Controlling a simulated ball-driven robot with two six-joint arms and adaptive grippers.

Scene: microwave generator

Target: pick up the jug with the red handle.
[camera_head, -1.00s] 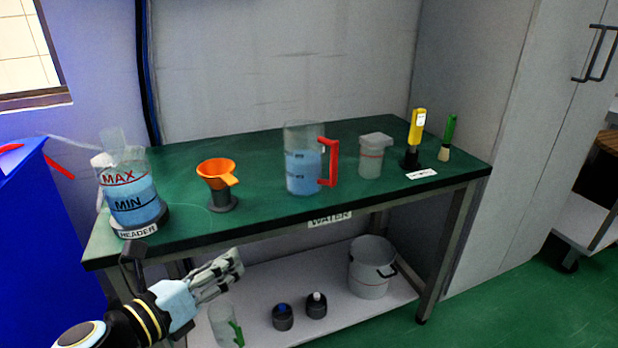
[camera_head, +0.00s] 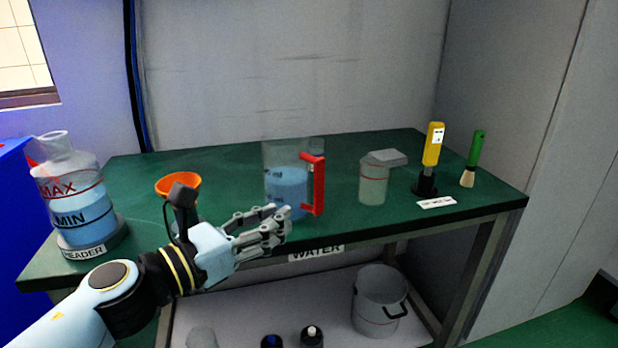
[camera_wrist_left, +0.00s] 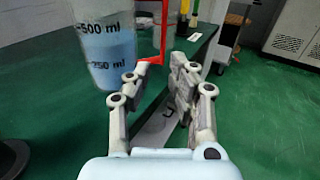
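The jug (camera_head: 285,187) is clear, holds blue liquid and has a red handle (camera_head: 319,184) on its right side. It stands upright on the green-topped table. In the left wrist view the jug (camera_wrist_left: 108,50) is ahead and to the left, and its red handle (camera_wrist_left: 161,32) shows just beyond the fingertips. My left gripper (camera_head: 283,226) is at the table's front edge, just in front of the jug's lower part. Its fingers are apart in the wrist view (camera_wrist_left: 160,72), with nothing between them. My right gripper is not in view.
An orange funnel (camera_head: 177,184) stands left of the jug, partly behind my left wrist. A header bottle (camera_head: 75,200) is at the far left. A lidded container (camera_head: 373,184), a yellow meter (camera_head: 433,145) and a green brush (camera_head: 475,150) stand to the right. A pot (camera_head: 379,300) is on the lower shelf.

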